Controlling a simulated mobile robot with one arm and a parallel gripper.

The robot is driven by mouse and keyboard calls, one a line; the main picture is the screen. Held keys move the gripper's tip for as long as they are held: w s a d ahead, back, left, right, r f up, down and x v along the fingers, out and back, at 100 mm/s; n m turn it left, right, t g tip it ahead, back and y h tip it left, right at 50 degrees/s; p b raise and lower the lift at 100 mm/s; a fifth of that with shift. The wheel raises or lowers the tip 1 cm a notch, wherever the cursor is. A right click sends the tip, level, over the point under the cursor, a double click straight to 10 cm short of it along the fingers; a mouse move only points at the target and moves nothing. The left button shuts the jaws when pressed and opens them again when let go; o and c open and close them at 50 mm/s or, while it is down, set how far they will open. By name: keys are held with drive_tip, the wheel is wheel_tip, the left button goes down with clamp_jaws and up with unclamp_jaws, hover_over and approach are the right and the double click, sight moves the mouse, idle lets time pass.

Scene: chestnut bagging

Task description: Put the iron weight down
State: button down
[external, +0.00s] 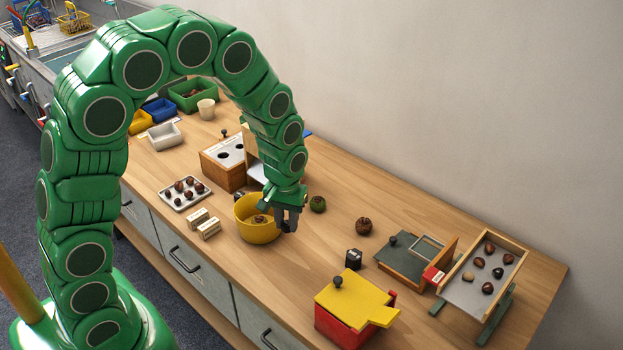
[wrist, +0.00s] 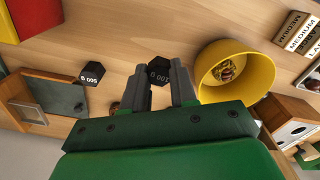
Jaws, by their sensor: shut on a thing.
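My gripper (external: 287,222) points down just right of the yellow bowl (external: 258,232). In the wrist view its two fingers (wrist: 156,68) are on either side of a small black iron weight (wrist: 160,71) with white markings reading upside down like 100 G, and it is shut on that weight. In the external view the held weight is mostly hidden by the fingers, and I cannot tell whether it touches the table. A second black weight (external: 353,258), marked like 500 G in the wrist view (wrist: 92,73), stands apart on the wooden table (external: 290,300).
The yellow bowl, holding a chestnut, is close beside my gripper. A red box with a yellow lid (external: 352,305), a dark hinged board (external: 408,258) and a chestnut tray (external: 487,272) stand to the right. Two chestnuts (external: 363,226) (external: 318,204) lie behind. Front table is clear.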

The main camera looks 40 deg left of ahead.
drive_tip(key=shift+s+r, duration=0.15)
drive_tip(key=shift+s, duration=0.15)
drive_tip(key=w+d+r, duration=0.1)
drive_tip(key=w+r, duration=0.1)
drive_tip(key=w, duration=1.3)
wheel_tip(320, 180, up, 3)
drive_tip(key=n, duration=0.6)
hover_over(324, 175)
wheel_tip(324, 175, down, 18)
drive_tip(key=shift+w+a+r, duration=0.1)
idle(0.4)
drive_tip(key=c, duration=0.9)
unclamp_jaws()
